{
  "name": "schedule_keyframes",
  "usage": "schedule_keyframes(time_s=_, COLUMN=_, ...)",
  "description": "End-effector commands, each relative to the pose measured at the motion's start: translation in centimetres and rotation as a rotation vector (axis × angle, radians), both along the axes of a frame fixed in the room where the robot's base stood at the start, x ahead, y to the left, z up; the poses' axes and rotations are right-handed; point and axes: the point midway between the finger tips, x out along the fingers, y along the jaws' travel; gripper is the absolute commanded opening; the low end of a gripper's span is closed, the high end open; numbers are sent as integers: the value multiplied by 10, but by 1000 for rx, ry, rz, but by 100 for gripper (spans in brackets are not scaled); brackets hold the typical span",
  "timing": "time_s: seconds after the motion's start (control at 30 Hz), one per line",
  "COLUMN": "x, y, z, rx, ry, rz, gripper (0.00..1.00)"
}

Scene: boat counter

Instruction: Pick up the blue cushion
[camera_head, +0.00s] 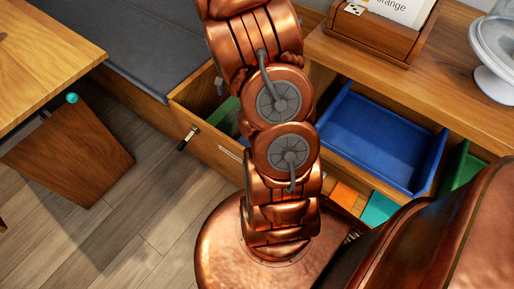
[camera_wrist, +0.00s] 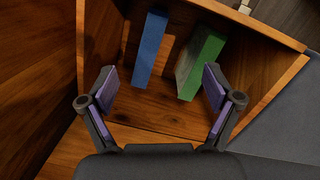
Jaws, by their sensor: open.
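A blue slab (camera_wrist: 151,48), which I take for the blue cushion, stands in an open wooden drawer in the wrist view. It stands beside a green slab (camera_wrist: 201,64), with a gap between them. My gripper (camera_wrist: 160,76) is open above the drawer, with its purple-padded fingers spread. The blue slab shows between the fingers, nearer the left one, and nothing is held. In the head view the open drawer (camera_head: 214,146) shows left of my arm, with a bit of the green slab (camera_head: 227,117) inside.
The drawer's wooden walls (camera_wrist: 276,22) stand close around the slabs. A grey bench pad (camera_head: 130,35) lies behind the drawer. A blue tray (camera_head: 375,140) sits in the counter at right, with orange and teal blocks in front.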

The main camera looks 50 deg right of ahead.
Motion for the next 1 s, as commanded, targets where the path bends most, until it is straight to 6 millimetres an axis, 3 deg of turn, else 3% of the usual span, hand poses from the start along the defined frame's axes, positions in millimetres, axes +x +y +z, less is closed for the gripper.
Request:
schedule_keyframes(time_s=0.03, x=-1, y=-13, z=-43, rx=6, ry=7, rz=-39, gripper=90)
schedule_keyframes(time_s=0.3, x=1, y=-69, z=-175, rx=16, ry=-3, rz=-230, gripper=90)
schedule_keyframes(time_s=0.4, x=0, y=-84, z=-210, rx=19, ry=-8, rz=-283, gripper=90)
schedule_keyframes(time_s=0.6, x=-2, y=-98, z=-246, rx=24, ry=-15, rz=-342, gripper=90)
schedule_keyframes(time_s=1.0, x=-5, y=-96, z=-279, rx=26, ry=-15, rz=-353, gripper=90)
